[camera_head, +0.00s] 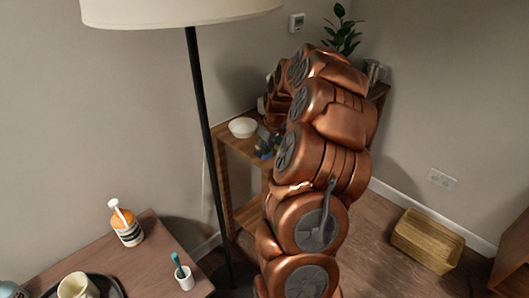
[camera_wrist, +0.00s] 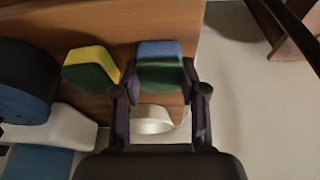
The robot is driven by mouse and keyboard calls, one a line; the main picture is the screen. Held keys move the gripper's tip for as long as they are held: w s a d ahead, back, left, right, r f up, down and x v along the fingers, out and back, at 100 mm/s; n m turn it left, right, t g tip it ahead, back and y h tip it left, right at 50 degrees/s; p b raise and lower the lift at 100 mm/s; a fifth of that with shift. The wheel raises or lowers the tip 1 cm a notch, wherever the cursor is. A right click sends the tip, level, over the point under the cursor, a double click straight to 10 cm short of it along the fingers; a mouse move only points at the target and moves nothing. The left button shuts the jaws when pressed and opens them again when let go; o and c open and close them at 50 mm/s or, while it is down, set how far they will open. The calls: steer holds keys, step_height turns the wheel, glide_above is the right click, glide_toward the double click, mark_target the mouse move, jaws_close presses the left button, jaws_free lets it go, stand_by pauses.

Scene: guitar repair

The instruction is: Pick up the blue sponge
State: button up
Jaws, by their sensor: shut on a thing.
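In the wrist view, the blue sponge (camera_wrist: 159,49) has a blue upper part and a dark green lower part. It sits between the two fingers of my gripper (camera_wrist: 160,77), which is shut on it. Wooden shelf surface shows behind it; I cannot tell whether the sponge touches that surface. In the head view my arm covers most of the gripper, and the sponge cannot be made out clearly there.
A yellow and green sponge (camera_wrist: 91,69) lies just left of the held one. A white bowl (camera_wrist: 153,125) shows below it in the wrist view and stands on the wooden shelf (camera_head: 241,146) in the head view. A black lamp pole (camera_head: 199,95) rises left of the shelf.

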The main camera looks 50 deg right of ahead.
mark_target(266, 150)
steer(key=shift+r+b, duration=0.3)
steer(key=shift+r, duration=1.35)
steer(key=shift+s+r, duration=0.15)
steer(key=shift+s, duration=0.1)
steer(key=s+r+b, duration=0.1)
steer(key=s+b, duration=0.1)
steer(key=s, duration=1.3)
steer(key=shift+s+r, duration=0.25)
steer(key=shift+s, duration=0.05)
